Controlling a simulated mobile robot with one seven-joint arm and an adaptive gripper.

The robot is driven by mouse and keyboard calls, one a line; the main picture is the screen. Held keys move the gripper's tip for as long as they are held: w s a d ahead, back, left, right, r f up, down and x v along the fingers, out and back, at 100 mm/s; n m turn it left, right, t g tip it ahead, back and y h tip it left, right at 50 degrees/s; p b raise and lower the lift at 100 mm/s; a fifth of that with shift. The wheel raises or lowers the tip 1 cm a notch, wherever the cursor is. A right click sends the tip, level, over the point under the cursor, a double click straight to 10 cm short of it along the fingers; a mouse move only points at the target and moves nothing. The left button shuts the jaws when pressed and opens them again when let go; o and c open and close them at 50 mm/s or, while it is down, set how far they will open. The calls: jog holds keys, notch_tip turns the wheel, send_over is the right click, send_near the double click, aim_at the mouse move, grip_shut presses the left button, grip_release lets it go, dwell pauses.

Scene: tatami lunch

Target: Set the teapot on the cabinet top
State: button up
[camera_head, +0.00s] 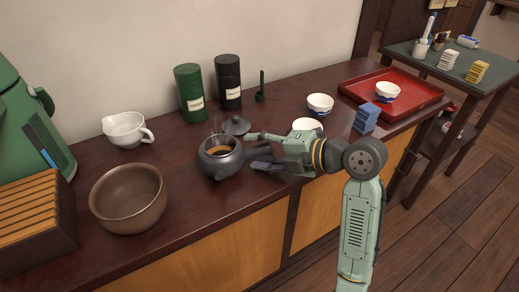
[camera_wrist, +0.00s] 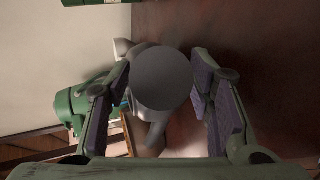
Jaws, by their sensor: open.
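The dark grey teapot (camera_head: 222,164) stands on the brown cabinet top (camera_head: 262,197), upright and open, with brown liquid inside and faint steam above. Its small dark lid (camera_head: 236,125) lies behind it on the cabinet top. My gripper (camera_head: 252,152) is just right of the teapot, its fingers apart and pointing at it. In the wrist view a round grey part of the teapot (camera_wrist: 162,82) sits between the open purple-padded fingers, with visible gaps on both sides. Whether this part is the handle's end is hard to tell.
A brown bowl (camera_head: 128,201) and white pitcher (camera_head: 127,131) stand left. Green (camera_head: 189,96) and black (camera_head: 228,84) canisters stand behind. White cups (camera_head: 319,103), blue stacked pieces (camera_head: 367,117) and a red tray (camera_head: 424,91) are right. The front strip near the teapot is clear.

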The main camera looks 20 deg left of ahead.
jog(key=shift+r, duration=0.1)
jog(key=b+v, duration=0.1)
jog(key=v, duration=1.1)
jog(key=shift+b, duration=0.35)
